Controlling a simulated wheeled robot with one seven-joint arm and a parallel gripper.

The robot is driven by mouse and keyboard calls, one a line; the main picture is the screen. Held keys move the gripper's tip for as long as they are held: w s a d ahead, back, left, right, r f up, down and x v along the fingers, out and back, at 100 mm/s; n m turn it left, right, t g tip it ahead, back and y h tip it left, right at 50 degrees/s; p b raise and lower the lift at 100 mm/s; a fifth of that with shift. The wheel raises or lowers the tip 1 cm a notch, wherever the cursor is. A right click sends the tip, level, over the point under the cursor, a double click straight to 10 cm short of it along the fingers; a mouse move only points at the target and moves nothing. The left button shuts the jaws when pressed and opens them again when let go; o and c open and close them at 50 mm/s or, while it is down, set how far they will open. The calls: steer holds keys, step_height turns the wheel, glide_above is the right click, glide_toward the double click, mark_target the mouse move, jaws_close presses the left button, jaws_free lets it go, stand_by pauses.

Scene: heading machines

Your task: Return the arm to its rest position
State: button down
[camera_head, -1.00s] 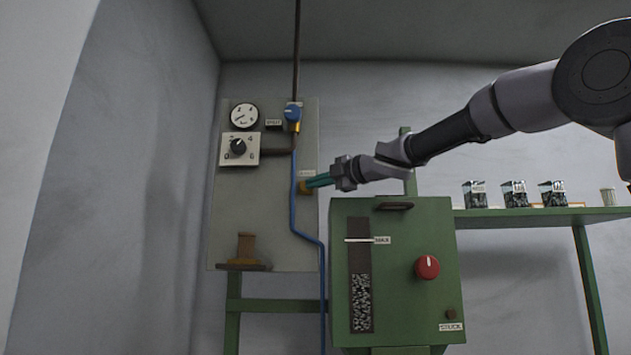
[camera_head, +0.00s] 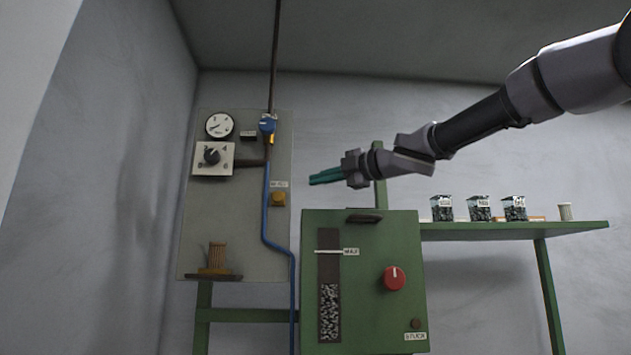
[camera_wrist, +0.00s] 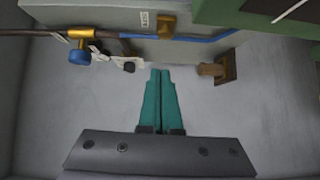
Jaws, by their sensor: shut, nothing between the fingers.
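My gripper (camera_head: 326,177) has teal fingers and reaches in from the right in the head view. It is above the green machine box (camera_head: 363,282) and right of the grey panel (camera_head: 235,245), apart from both. Its fingers lie together with nothing between them, which the wrist view (camera_wrist: 159,100) also shows.
The panel carries a gauge (camera_head: 219,125), a black knob (camera_head: 211,156), a blue valve (camera_head: 267,123) and a small shelf (camera_head: 213,277). The box has a red knob (camera_head: 394,278). Several jars stand on a green shelf (camera_head: 500,231) at right. The air around my gripper is clear.

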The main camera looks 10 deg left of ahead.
stand_by(0.4)
steer(key=w+d+f+m+t+h, duration=0.1)
steer(key=w+d+m+t+h, duration=0.25)
steer(key=d+m, duration=0.35)
steer(key=w+d+f+m+t+h, duration=0.1)
steer(key=w+d+m+t+h, duration=0.1)
steer(key=d+m+t, duration=0.45)
steer(key=s+d+f+m+g+h, duration=0.1)
steer(key=d+f+m+h, duration=0.35)
steer(key=d, duration=0.45)
steer(key=s+d+f+m+g+h, duration=0.1)
steer(key=d+f+m+g+h, duration=0.1)
steer(key=d+f+m+h, duration=0.45)
steer(key=s+d+f+m+g, duration=0.25)
steer(key=s+d+f, duration=0.2)
steer(key=f, duration=0.25)
steer(key=s+d+f+m+g, duration=0.2)
steer(key=s+d+f+m, duration=0.2)
steer(key=s+f, duration=0.15)
steer(key=s+a+f+m+g+y, duration=0.2)
steer(key=s+f+m+g+y, duration=0.1)
steer(key=s+f, duration=0.5)
steer(key=shift+f+m, duration=0.3)
steer(key=shift+a+g, duration=0.15)
steer(key=shift+g, duration=0.1)
